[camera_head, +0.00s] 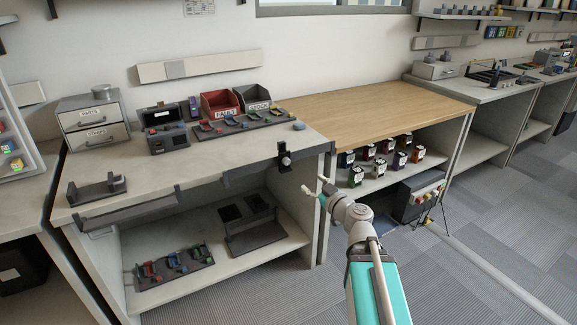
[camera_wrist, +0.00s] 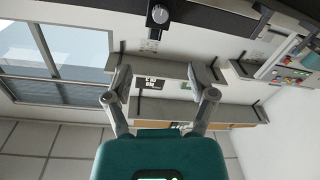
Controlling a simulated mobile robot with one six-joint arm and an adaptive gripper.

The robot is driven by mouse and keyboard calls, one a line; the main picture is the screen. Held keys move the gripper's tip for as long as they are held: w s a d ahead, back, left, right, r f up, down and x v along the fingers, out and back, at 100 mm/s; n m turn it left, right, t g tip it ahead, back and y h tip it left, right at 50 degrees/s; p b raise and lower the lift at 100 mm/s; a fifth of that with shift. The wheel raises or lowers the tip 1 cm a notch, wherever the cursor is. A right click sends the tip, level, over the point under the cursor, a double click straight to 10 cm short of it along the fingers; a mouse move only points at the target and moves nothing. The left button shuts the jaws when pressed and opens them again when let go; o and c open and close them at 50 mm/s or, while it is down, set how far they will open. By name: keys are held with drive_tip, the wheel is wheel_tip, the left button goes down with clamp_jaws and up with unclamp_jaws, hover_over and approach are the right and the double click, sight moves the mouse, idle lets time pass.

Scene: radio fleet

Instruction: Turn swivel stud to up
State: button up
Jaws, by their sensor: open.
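The swivel stud (camera_head: 285,158) appears to be the small dark fitting with a pale round part on the front edge of the left workbench, near its right corner. In the wrist view, what looks like the same stud (camera_wrist: 158,15) shows as a round grey knob at the top, on a dark bar. Which way it points is hard to tell. My gripper (camera_head: 316,188) is open and empty, in front of the bench, to the right of and below the stud in the head view. In the wrist view, my gripper (camera_wrist: 159,76) has its fingers spread, apart from the stud.
The left bench (camera_head: 105,213) holds drawers (camera_head: 90,120), a red bin (camera_head: 220,103) and a grey bin (camera_head: 255,105). A dark rail (camera_head: 250,166) runs along its front. Several small radios stand on the shelf under the wooden bench (camera_head: 375,108). The carpet in front is open.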

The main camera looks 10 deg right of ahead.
sight(288, 162)
drive_tip(key=shift+x, duration=6.9)
drive_tip(key=shift+a, duration=0.1)
clamp_jaws()
